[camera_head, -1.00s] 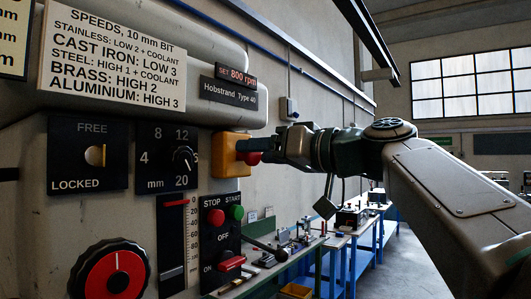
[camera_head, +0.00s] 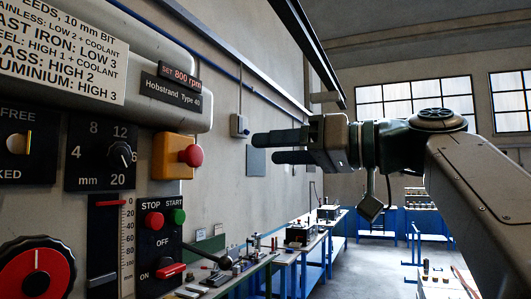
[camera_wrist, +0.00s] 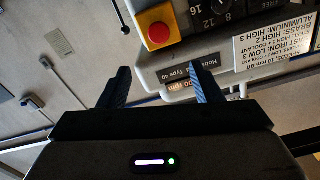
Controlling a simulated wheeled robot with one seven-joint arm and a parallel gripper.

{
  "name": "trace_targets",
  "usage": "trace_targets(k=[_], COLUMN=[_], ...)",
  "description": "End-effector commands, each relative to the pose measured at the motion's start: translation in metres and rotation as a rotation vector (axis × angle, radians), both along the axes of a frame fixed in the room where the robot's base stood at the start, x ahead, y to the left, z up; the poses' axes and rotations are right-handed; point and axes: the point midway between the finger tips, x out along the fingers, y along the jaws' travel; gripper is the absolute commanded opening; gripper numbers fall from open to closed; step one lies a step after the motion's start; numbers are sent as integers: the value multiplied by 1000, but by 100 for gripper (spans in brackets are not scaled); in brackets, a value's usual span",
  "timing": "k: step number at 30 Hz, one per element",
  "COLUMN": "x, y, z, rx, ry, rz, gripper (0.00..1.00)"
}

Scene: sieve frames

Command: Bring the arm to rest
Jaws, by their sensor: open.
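My arm reaches in from the right in the head view. My gripper (camera_head: 276,148) is open and empty, its two dark fingers pointing left toward the machine. The fingertips are apart from the red mushroom button (camera_head: 190,155) on its yellow box (camera_head: 167,156), with clear air between them. In the wrist view, my gripper (camera_wrist: 160,88) shows its two fingers spread with nothing between them. The red button also shows there (camera_wrist: 158,32), beyond the fingers near the top.
The grey machine front carries a dial (camera_head: 122,155), a red knob (camera_head: 37,275), a red STOP button (camera_head: 154,221), a green START button (camera_head: 177,216) and a red ON/OFF switch (camera_head: 171,271). Workbenches (camera_head: 285,257) stand below and behind. Free air lies around my gripper.

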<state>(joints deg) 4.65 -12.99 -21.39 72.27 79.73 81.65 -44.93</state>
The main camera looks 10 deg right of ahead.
Motion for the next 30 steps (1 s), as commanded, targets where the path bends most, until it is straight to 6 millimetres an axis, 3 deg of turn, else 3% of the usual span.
trace_targets(k=[14, 17, 20, 25, 30], x=[0, 7, 19, 32, 18], y=[0, 0, 2, 10, 17], z=[0, -17, -58, -167, -281], rx=[0, 2, -4, -67, -197], ry=[0, 57, 194, 500, 760], rz=[0, -18, -62, -173, -296], gripper=[59, 59, 59, 59, 59])
